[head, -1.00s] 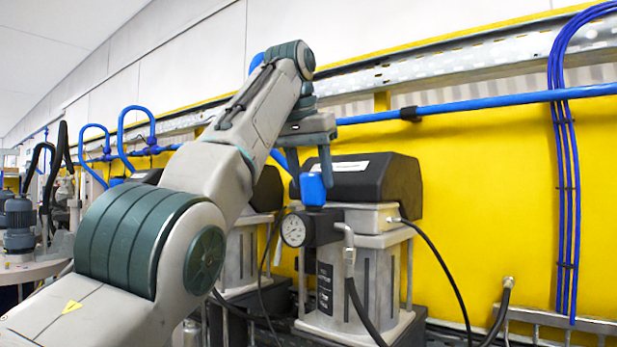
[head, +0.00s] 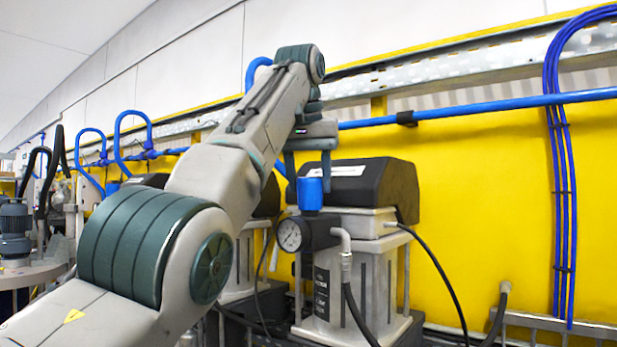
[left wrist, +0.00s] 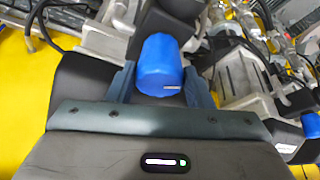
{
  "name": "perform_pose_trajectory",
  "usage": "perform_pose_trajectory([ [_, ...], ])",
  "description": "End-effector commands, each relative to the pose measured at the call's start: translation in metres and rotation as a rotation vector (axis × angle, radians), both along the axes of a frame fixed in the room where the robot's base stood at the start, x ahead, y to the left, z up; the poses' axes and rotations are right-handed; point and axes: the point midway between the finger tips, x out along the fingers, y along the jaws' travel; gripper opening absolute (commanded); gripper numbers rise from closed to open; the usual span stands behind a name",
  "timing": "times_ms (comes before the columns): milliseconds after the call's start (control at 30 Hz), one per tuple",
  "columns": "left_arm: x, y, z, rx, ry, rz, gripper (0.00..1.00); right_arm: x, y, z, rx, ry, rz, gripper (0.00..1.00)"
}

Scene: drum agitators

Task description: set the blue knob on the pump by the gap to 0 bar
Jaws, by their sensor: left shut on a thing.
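The blue knob (head: 310,194) stands upright on the dark regulator block of the nearest pump (head: 350,280), beside the open wall stretch at right. It also shows in the left wrist view (left wrist: 158,66), with a short light mark near its top rim. My left gripper (head: 309,178) comes down from above, a finger on each side of the knob, and is shut on it. The round white gauge (head: 289,235) faces me on the block's left; its needle is too small to read surely. My right gripper is in neither view.
A second pump (head: 240,265) stands behind to the left. The wrist view shows another blue knob (left wrist: 313,123) at the right edge. A black hose (head: 445,285) hangs right of the nearest pump. A blue pipe (head: 480,107) runs along the yellow wall above.

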Motion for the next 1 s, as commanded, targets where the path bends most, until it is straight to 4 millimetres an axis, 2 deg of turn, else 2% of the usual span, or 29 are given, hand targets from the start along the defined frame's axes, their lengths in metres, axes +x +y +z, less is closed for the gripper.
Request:
perform_pose_trajectory([
  [67, 0.000, 0.001, 0.001, -0.002, -0.004, 0.002, 0.24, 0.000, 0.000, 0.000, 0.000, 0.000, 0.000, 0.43],
  [100, 0.000, 0.001, 0.001, -0.001, -0.004, 0.001, 0.54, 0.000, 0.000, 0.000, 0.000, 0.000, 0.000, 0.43],
  [167, 0.000, 0.000, 0.001, -0.001, -0.003, 0.001, 0.66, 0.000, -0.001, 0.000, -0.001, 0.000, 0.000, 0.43],
  [433, 0.000, 0.000, 0.000, 0.000, 0.000, 0.000, 0.67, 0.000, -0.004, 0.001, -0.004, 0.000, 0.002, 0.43],
  [567, -0.003, 0.001, 0.010, 0.000, 0.000, 0.000, 0.67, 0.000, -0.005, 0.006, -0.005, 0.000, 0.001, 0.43],
  [1000, -0.032, 0.008, 0.087, 0.000, 0.000, 0.001, 0.67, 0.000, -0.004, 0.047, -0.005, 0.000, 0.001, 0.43],
])
